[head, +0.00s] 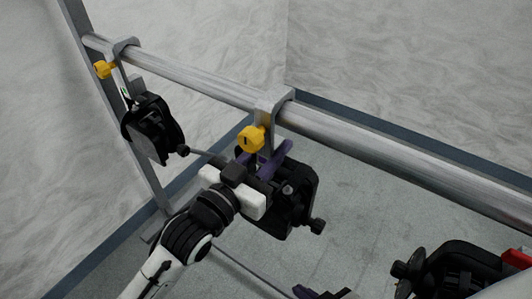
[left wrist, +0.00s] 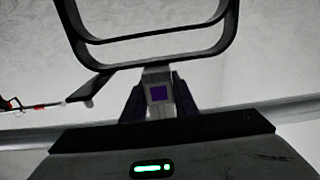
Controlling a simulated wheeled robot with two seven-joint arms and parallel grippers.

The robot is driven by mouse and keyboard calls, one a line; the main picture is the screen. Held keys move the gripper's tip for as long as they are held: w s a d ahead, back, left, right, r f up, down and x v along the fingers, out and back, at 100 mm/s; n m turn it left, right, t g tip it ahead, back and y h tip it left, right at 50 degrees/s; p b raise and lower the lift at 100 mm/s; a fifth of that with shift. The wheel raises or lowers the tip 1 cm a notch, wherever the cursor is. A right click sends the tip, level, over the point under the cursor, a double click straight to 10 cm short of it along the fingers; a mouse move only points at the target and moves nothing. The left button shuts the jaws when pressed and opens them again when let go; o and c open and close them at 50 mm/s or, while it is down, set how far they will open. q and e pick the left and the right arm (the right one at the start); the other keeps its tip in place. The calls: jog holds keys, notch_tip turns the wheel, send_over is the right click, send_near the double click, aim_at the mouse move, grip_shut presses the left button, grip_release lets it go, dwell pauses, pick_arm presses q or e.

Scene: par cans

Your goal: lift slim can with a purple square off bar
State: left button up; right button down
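The slim can with a purple square is the middle black can (head: 300,190), hanging under the bar (head: 375,140) by a grey hook clamp (head: 275,97) with a yellow knob (head: 250,139). In the left wrist view the purple square (left wrist: 158,93) shows on a grey stem below a black yoke (left wrist: 150,55). My left gripper (head: 262,157) is at the can's top, its purple fingers on either side of the stem; I cannot tell whether they press on it. My right gripper (head: 318,293) is only partly visible at the bottom edge; its opening is hidden.
Another black can (head: 152,128) hangs at the left on its own clamp with a yellow knob (head: 104,69), near the grey upright (head: 125,120). A third black can (head: 450,272) is low at the right, beside a red part (head: 516,258).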

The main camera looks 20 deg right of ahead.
pick_arm(q)
grip_shut()
jog(key=shift+r, duration=0.4)
jog(key=shift+r, duration=1.65)
jog(key=shift+s+a+r, duration=0.1)
jog(key=shift+a, duration=0.05)
jog(key=b+v, duration=0.1)
jog(key=v, duration=1.6)
jog(key=shift+s+a, duration=0.2)
jog(key=shift+s, duration=0.05)
